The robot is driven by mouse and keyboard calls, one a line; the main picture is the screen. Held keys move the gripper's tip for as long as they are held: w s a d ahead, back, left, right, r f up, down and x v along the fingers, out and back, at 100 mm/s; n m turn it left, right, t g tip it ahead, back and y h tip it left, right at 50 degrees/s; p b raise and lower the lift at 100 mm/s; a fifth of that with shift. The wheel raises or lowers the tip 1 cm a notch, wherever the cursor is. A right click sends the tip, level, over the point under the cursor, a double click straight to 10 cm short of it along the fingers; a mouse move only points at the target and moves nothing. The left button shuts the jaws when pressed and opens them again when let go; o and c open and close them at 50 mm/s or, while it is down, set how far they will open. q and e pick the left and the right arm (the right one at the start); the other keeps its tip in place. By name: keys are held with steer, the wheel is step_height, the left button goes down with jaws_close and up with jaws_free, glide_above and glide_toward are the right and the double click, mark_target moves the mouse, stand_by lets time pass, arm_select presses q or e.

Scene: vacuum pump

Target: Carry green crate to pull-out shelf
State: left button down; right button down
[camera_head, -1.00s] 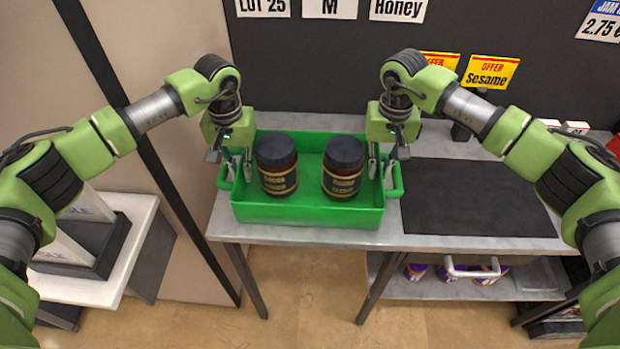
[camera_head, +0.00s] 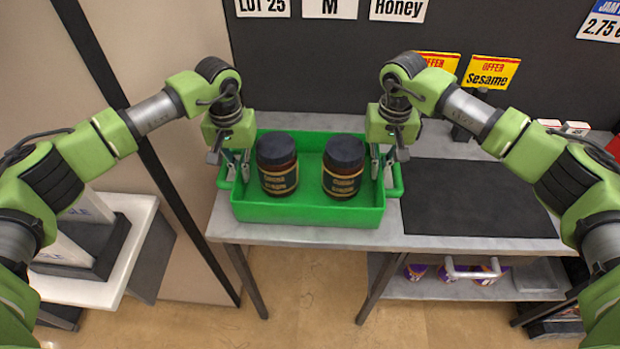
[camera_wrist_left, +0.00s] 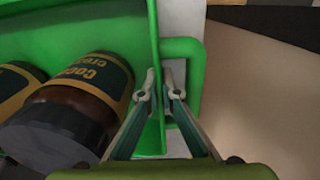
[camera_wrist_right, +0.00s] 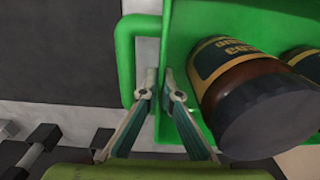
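The green crate (camera_head: 308,213) stands on the left part of the grey table, with two dark-lidded jars (camera_head: 278,165) (camera_head: 343,167) upright in it. My left gripper (camera_head: 237,166) is at the crate's left wall. In the left wrist view its fingertips (camera_wrist_left: 160,84) converge with the wall between them, inside the side handle loop. My right gripper (camera_head: 381,163) is at the right wall, and in the right wrist view its fingertips (camera_wrist_right: 161,86) likewise pinch the wall.
A black mat (camera_head: 475,200) lies bare on the table, right of the crate. Purple items (camera_head: 447,272) sit on the lower shelf. A white side table (camera_head: 75,287) stands at left. A dark panel (camera_head: 310,75) with price signs rises behind. Open floor (camera_head: 310,300) lies in front.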

arm_select(q)
steer(key=shift+w+r, duration=0.1)
steer(key=shift+r, duration=0.2)
arm_select(e)
steer(key=shift+w+r, duration=0.1)
steer(key=shift+r, duration=0.15)
